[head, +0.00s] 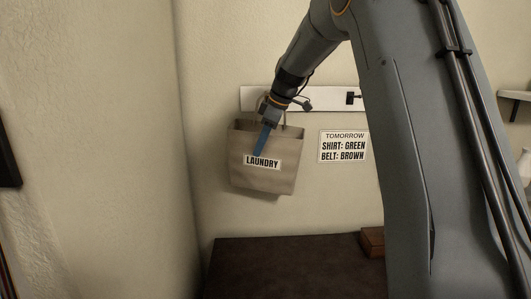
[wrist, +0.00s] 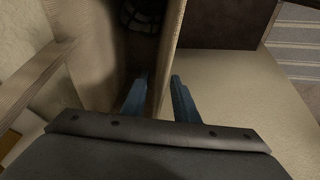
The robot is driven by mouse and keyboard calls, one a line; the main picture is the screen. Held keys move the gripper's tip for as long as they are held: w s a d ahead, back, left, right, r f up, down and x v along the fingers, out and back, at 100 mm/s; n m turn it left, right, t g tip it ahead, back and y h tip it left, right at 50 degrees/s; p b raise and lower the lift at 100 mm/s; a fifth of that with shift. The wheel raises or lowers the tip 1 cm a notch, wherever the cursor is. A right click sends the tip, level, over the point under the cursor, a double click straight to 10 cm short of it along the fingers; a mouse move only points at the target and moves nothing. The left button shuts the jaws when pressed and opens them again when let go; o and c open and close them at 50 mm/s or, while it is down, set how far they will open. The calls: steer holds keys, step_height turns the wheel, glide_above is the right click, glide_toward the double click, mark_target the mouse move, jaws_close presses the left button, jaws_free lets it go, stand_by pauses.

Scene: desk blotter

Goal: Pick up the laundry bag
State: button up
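The laundry bag (head: 262,178) is beige with a white LAUNDRY label and hangs by its handle from a rail on the wall. My gripper (head: 260,150) points down at the bag's front rim, with a blue finger showing in front of the label. In the wrist view, the fingers of my gripper (wrist: 160,85) straddle the bag's front wall (wrist: 170,45). One finger is inside the bag and one outside, with narrow gaps to the wall. A dark ribbed item (wrist: 141,14) shows inside the bag. The inner finger is hidden in the head view.
The white hook rail (head: 325,98) has a dark hook (head: 352,98) to the right of the bag. A sign (head: 343,147) about tomorrow's shirt and belt is on the wall. A dark surface (head: 290,265) lies below, with a brown box (head: 372,241) on it. Free wall lies to the left.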

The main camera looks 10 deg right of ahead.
mark_target(253, 161)
steer(key=shift+p+x, duration=0.8)
steer(key=shift+x, duration=0.85)
jaws_close()
